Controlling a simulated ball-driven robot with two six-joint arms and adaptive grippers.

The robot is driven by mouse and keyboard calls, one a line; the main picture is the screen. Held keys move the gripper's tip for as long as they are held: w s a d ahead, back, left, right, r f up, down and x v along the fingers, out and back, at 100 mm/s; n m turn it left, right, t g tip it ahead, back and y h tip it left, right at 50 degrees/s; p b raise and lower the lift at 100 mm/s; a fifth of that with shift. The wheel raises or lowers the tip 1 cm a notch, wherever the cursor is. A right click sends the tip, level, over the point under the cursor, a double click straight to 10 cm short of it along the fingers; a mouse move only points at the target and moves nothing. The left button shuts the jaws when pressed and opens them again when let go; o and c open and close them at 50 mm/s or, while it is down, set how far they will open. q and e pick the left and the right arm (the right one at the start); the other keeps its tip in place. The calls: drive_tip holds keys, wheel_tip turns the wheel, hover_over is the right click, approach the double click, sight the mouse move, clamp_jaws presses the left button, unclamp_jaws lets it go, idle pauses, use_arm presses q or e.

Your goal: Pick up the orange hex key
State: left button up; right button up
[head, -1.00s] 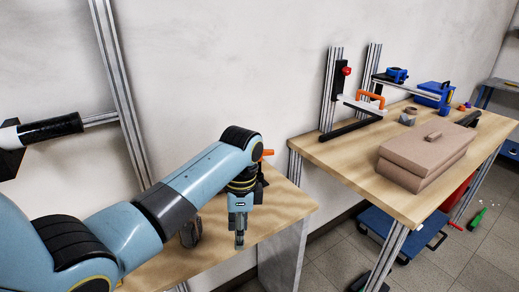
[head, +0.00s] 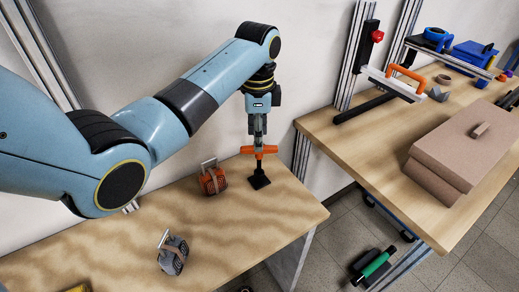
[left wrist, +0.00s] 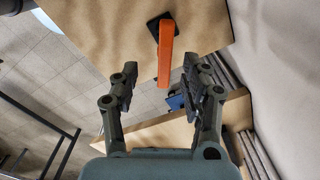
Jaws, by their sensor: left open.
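The orange hex key (head: 266,150) shows as an orange crossbar on a dark upright stand (head: 259,180) near the back edge of the near wooden table. In the left wrist view the orange bar (left wrist: 165,58) points toward the gripper, with the dark base behind it. My left gripper (head: 257,138) points down at the crossbar in the head view. In the left wrist view its open fingers (left wrist: 160,75) lie to either side of the bar's near end. Whether they touch it cannot be told. My right gripper is not in view.
On the near table (head: 105,245), a red-brown buckled device (head: 212,181) stands left of the stand, and a grey one (head: 172,254) is nearer the front. The right table (head: 350,145) holds a cardboard box (head: 455,150) and a clamp with an orange handle (head: 407,77).

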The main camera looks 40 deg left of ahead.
sight(260, 153)
use_arm(q)
drive_tip(key=shift+f, duration=0.85)
drive_tip(key=f, duration=0.4)
drive_tip(key=shift+w+f, duration=0.3)
drive_tip(key=shift+w, duration=0.05)
drive_tip(key=shift+f, duration=0.35)
drive_tip(key=c, duration=0.5)
clamp_jaws()
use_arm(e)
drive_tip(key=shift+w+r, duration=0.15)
